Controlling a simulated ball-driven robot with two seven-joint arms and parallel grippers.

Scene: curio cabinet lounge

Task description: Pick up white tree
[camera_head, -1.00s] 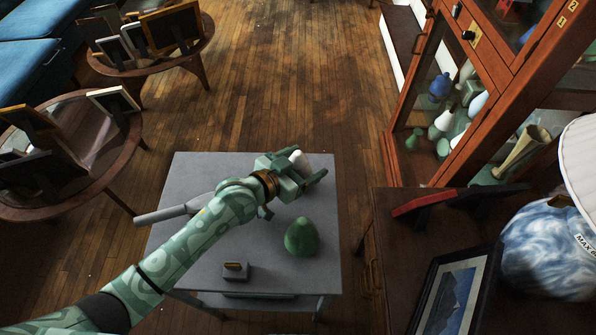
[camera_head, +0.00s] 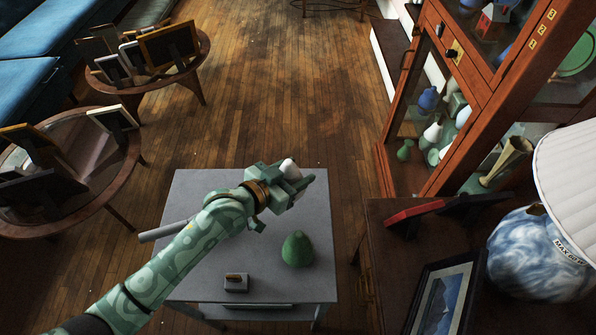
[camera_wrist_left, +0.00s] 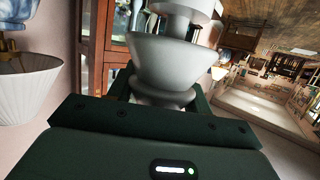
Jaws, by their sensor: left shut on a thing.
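The white tree (camera_head: 288,168) shows as a small pale tip between the jaws of my left gripper (camera_head: 295,180) in the head view. In the left wrist view the white tree (camera_wrist_left: 165,65) is large, with stacked flared tiers, and stands between the dark fingers of my left gripper (camera_wrist_left: 160,92). My left gripper is shut on it, over the far right part of the grey table (camera_head: 195,200). The gripper hides most of the tree in the head view. I cannot tell how high it is above the table. My right gripper is not in view.
A green pear-shaped object (camera_head: 298,250) and a small grey block with a brown top (camera_head: 236,283) stand on the table. A grey rod (camera_head: 165,230) lies partly behind my arm. A wooden glass cabinet (camera_head: 465,110) and a blue-white lamp (camera_head: 545,250) are at right.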

